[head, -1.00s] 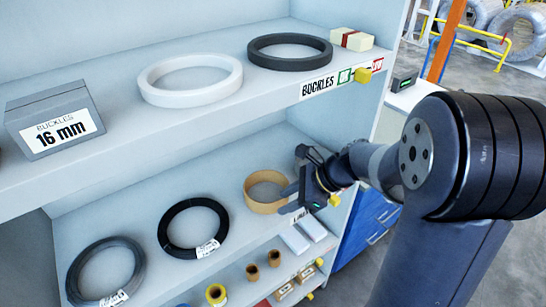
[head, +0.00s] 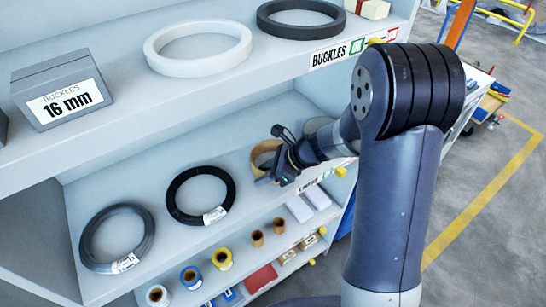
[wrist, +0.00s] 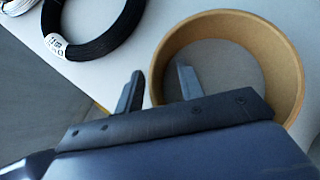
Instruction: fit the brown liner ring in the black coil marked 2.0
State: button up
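The brown liner ring (head: 257,153) stands on the middle shelf, right of the black coil (head: 175,197); my gripper covers its right part in the head view. The black coil lies flat with a white tag too small to read surely. In the wrist view the ring (wrist: 287,62) is large at right, and part of the black coil (wrist: 112,38) shows at upper left. My gripper (head: 272,157) is at the ring's near right side. In the wrist view its fingers (wrist: 160,74) are apart, one outside and one inside the ring wall, with gaps showing beside the wall.
A grey coil (head: 88,245) lies left of the black coil. The upper shelf (head: 230,95) overhangs, with a white ring (head: 160,60), a dark ring (head: 270,28) and a grey buckle box (head: 60,85). Small spools (head: 222,258) and white blocks (head: 300,208) sit on the shelf below.

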jog(key=shift+a+f, duration=0.15)
jog(key=shift+c, duration=0.5)
grip_shut()
